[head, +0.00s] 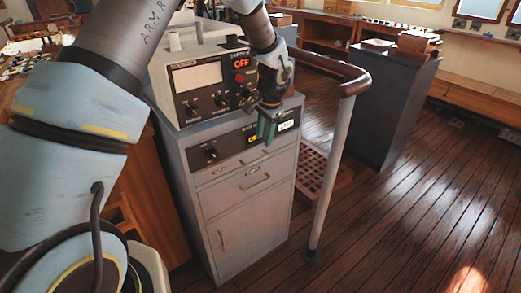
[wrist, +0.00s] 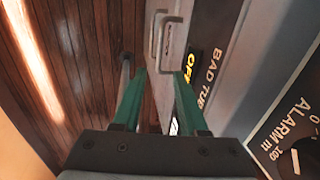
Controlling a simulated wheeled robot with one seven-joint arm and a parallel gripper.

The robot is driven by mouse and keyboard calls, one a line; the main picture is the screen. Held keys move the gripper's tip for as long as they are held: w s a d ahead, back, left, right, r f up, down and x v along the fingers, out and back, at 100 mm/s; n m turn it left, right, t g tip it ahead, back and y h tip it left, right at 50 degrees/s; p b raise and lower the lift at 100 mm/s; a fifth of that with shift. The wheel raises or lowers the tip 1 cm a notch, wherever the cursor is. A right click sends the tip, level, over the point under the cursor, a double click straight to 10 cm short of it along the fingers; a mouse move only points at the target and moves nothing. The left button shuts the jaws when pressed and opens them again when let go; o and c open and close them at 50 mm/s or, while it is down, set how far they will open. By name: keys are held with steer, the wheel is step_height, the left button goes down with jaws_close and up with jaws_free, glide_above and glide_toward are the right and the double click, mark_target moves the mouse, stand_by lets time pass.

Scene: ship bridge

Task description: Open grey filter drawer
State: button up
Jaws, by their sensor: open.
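A grey cabinet (head: 250,222) stands left of the middle of the head view. Its front has a black strip, shut grey drawers (head: 232,196) with small handles, and a door with an upright handle below. Which drawer is the filter drawer cannot be read. My gripper (head: 267,130) is in front of the black strip, above the drawer handles, and hides part of the strip. In the wrist view its green fingers (wrist: 160,74) are apart with nothing between them. A pale metal handle (wrist: 165,40) lies beyond the fingertips, apart from them.
A sounder box (head: 205,85) with dials and a red OFF light sits on the cabinet. A post with a curved brown handrail (head: 328,165) stands close to the cabinet's right. Beyond it is a dark grey cabinet (head: 390,110). The wooden floor (head: 420,220) at right is clear.

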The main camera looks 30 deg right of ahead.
mark_target(261, 153)
steer(key=f, duration=0.2)
steer(key=w+f+p, duration=0.1)
steer(key=f, duration=0.2)
steer(key=f+p, duration=0.1)
steer(key=f, duration=0.2)
steer(key=shift+w+a+f, duration=0.1)
steer(key=shift+w+a, duration=0.05)
steer(key=shift+w, duration=0.1)
steer(key=shift+c, duration=0.2)
jaws_close()
stand_by(0.9)
